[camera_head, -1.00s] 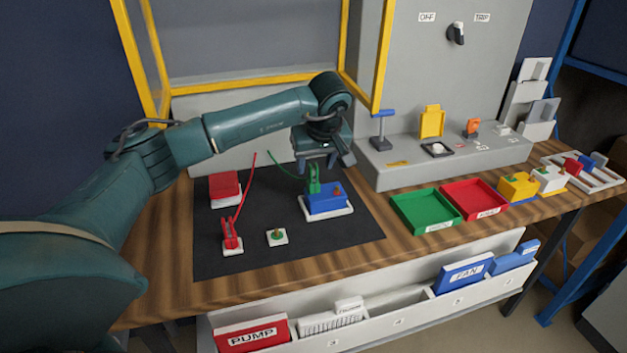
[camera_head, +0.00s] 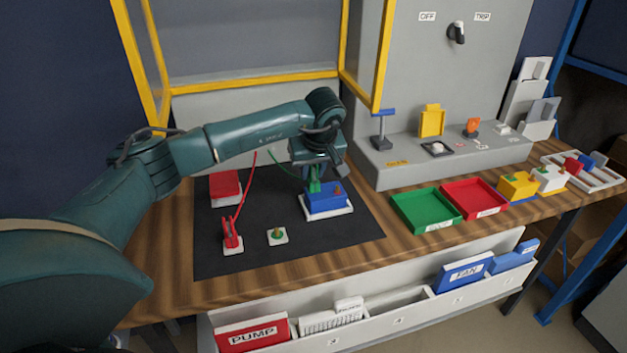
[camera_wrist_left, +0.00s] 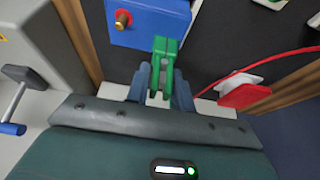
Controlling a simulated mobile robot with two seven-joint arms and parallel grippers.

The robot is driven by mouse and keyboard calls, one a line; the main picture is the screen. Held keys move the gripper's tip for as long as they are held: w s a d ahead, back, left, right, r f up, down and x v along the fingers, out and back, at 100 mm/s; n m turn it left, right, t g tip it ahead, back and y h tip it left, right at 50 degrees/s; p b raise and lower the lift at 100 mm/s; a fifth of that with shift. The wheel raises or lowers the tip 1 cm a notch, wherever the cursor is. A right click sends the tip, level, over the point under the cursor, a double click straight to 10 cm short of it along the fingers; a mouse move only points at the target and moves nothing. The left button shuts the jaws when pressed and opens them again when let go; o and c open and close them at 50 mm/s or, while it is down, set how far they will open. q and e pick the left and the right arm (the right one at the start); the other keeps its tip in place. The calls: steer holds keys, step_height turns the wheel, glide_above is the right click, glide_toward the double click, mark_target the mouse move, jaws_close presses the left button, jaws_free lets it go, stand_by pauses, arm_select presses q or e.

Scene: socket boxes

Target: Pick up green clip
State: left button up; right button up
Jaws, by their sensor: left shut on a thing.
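The green clip (camera_head: 314,186) stands at the blue box (camera_head: 328,203), on the box's left side in the head view. In the left wrist view the green clip (camera_wrist_left: 163,62) sits between the fingers of my left gripper (camera_wrist_left: 160,82), beside the blue box (camera_wrist_left: 148,22) with its brass post. My left gripper (camera_head: 313,178) points down and is shut on the clip. I cannot tell whether the clip still touches the box. The clip's upper part is partly hidden by the fingers in the head view. My right gripper is not in view.
A red clip (camera_head: 231,236) with a red lead stands on the black mat (camera_head: 280,252), near a small white plate with a post (camera_head: 277,236) and a red box (camera_head: 225,186). Green (camera_head: 425,221) and red (camera_head: 473,208) trays lie right. A grey ledge (camera_head: 385,176) rises behind.

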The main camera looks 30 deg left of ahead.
arm_select(q)
steer(key=shift+c, duration=0.6)
step_height(320, 180, up, 10)
steer(key=shift+r, duration=0.1)
stand_by(0.5)
